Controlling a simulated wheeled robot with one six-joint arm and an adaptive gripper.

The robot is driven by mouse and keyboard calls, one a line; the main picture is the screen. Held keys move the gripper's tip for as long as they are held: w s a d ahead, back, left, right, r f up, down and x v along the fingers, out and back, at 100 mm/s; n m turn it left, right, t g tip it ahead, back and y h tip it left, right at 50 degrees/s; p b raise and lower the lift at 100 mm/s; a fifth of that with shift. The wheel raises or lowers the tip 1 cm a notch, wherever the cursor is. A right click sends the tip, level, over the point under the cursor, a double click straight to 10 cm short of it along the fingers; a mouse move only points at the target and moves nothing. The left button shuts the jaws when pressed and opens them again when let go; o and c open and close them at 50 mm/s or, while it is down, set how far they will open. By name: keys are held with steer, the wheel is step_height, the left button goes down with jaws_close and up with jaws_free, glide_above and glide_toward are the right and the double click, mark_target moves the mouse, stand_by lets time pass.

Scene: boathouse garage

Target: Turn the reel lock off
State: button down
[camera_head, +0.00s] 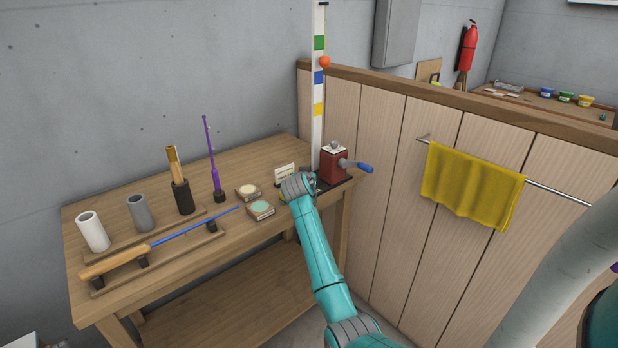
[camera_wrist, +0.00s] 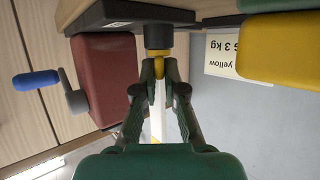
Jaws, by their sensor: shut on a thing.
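A dark red reel box (camera_head: 334,165) with a grey top knob and a blue-handled crank (camera_head: 357,166) stands at the bench's right end. In the wrist view, the red box (camera_wrist: 103,75) and blue handle (camera_wrist: 36,84) are at the left. A small part with a black cylinder and yellow collar (camera_wrist: 158,38) is beside the box at the bench edge. My gripper (camera_wrist: 160,70) is shut on its yellow lower part. I take this to be the reel lock; its setting cannot be told. In the head view my wrist hides the fingers.
A white pole (camera_head: 319,130) with coloured bands rises behind the box. A card (camera_head: 285,174) reading "yellow" and "3 kg" stands near my wrist. A rod (camera_head: 150,246), tins (camera_head: 260,210) and holders fill the bench's left. A wooden partition (camera_head: 385,140) with a yellow towel (camera_head: 472,185) is right.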

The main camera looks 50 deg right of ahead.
steer(key=m+g, duration=0.1)
steer(key=m+g+h, duration=0.1)
steer(key=m+g, duration=0.2)
steer(key=g, duration=0.1)
steer(key=shift+w+a+m+h, duration=0.1)
steer(key=shift+w+m+h, duration=0.2)
steer(key=shift+w, duration=0.05)
steer(key=shift+f+m+g, duration=0.1)
steer(key=shift+m+g, duration=1.4)
steer(key=shift+g, duration=0.5)
steer(key=shift+f+m+g, duration=0.1)
steer(key=shift+m+g, duration=0.2)
steer(key=shift+m, duration=0.1)
steer(key=c, duration=1.3)
jaws_free()
steer(key=shift+o, duration=0.2)
step_height(320, 180, up, 10)
